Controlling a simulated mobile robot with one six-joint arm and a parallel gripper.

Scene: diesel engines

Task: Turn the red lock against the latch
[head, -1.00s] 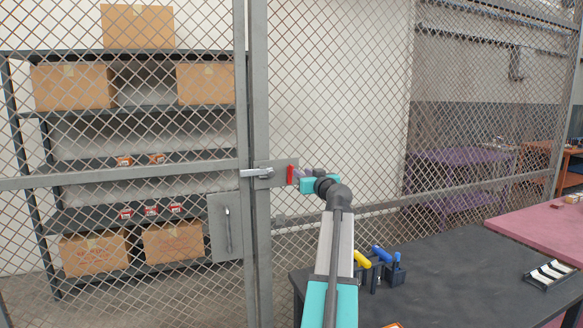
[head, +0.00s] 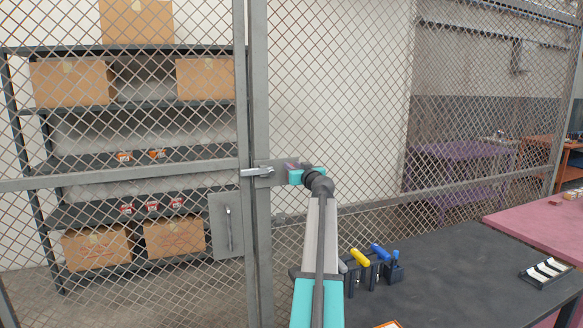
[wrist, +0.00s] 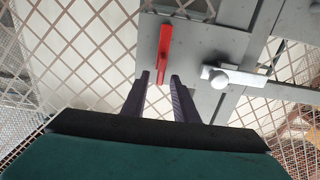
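The red lock (wrist: 165,45) is a narrow red bar on a grey metal plate, seen in the wrist view. In the head view my gripper covers it. The silver latch (head: 256,172) spans the grey gate posts just left of my gripper (head: 293,168). In the wrist view the latch's rounded end (wrist: 222,78) lies right of the lock. My gripper's two purple fingers (wrist: 160,78) are apart, with the lower end of the red bar showing between their tips. I cannot tell whether they touch it.
Wire mesh fencing surrounds the gate, with shelves of cardboard boxes (head: 69,83) behind it. A dark table (head: 440,262) stands at the lower right, holding yellow and blue handled tools (head: 360,257) near my arm. A pink table (head: 540,226) is farther right.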

